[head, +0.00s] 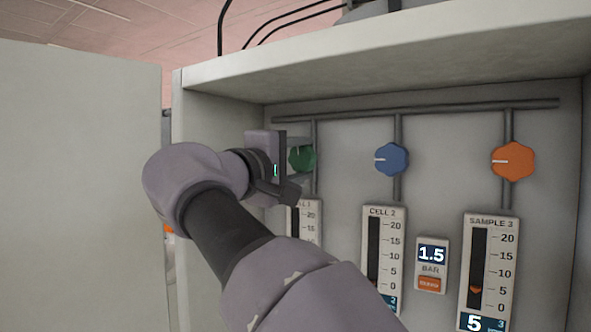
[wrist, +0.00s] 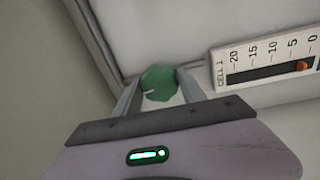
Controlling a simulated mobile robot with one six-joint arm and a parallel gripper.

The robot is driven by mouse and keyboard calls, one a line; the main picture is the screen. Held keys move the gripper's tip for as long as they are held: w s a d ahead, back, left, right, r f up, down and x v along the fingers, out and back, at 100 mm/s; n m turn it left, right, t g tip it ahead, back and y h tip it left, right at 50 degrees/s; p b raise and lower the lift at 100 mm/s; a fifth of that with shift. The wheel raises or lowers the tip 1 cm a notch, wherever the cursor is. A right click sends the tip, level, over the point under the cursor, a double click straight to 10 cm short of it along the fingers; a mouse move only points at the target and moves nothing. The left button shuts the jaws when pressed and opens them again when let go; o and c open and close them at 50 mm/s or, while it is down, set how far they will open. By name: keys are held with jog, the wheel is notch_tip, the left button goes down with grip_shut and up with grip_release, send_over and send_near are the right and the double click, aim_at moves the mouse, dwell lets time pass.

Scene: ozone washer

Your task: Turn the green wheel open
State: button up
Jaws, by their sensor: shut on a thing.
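The green wheel (head: 302,158) sits on the left vertical pipe at the back of the cabinet. Its left part is hidden behind my gripper in the head view. My gripper is shut on the wheel, with one finger on each side. The CELL 1 gauge (wrist: 265,66) shows in the wrist view, with an orange marker between 0 and 5. In the head view most of that gauge is hidden by my arm.
A blue wheel (head: 391,160) and an orange wheel (head: 513,161) sit to the right on their own pipes. Below are the CELL 2 gauge (head: 384,250), a 1.5 bar display (head: 432,265) and the SAMPLE 3 gauge (head: 488,270). The cabinet's left wall (head: 215,120) stands close to my gripper.

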jog(key=m, duration=0.3)
jog(key=m+b, duration=0.1)
jog(key=m, duration=0.1)
jog(key=shift+r+h, duration=0.25)
jog(key=shift+h, duration=0.05)
jog(key=m+g, duration=0.1)
jog(key=m, duration=0.5)
jog(key=shift+h, duration=0.3)
jog(key=m+g, duration=0.1)
jog(key=m, duration=0.4)
jog(key=shift+m, duration=0.3)
jog(key=m, duration=0.3)
jog(key=shift+f, duration=0.1)
jog(key=shift+m, duration=0.5)
jog(key=shift+w+f, duration=0.1)
jog(key=shift+f, duration=0.1)
jog(key=o, duration=1.3)
jog(key=shift+o, duration=0.2)
jog(key=shift+r, duration=0.1)
